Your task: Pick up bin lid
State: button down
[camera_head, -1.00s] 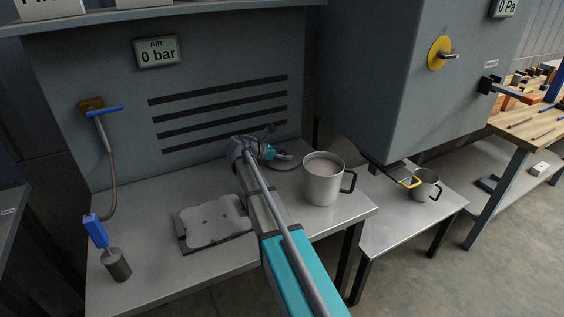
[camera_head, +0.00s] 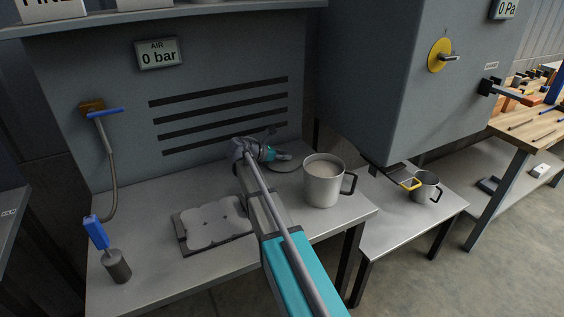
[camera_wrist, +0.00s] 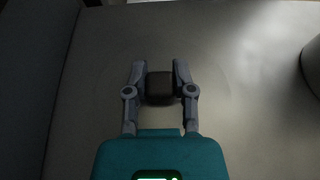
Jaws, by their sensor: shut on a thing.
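The bin lid (camera_head: 286,167) looks like a flat grey disc at the back of the left metal table, below the slotted panel. My gripper (camera_head: 283,157) is over it, partly hidden by my arm. In the wrist view, my gripper (camera_wrist: 159,72) has its two fingers on either side of a dark block-like knob (camera_wrist: 160,89), shut on it. The disc around the knob is only faintly visible against the similar grey surface. Whether the lid touches the table cannot be told.
A large metal mug (camera_head: 322,184) with pale contents stands right of the lid. A plate with a grey pad (camera_head: 213,222) lies front left. A blue-handled tool (camera_head: 106,247) stands at the left edge. A smaller mug (camera_head: 425,187) is on the right table, beneath a big cabinet (camera_head: 395,80).

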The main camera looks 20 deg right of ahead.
aim_at(284, 153)
jog(key=shift+r, duration=0.15)
notch_tip(284, 153, up, 10)
jog(key=p, duration=1)
jog(key=shift+f, duration=0.2)
dwell(0.5)
jog(key=shift+r, duration=0.1)
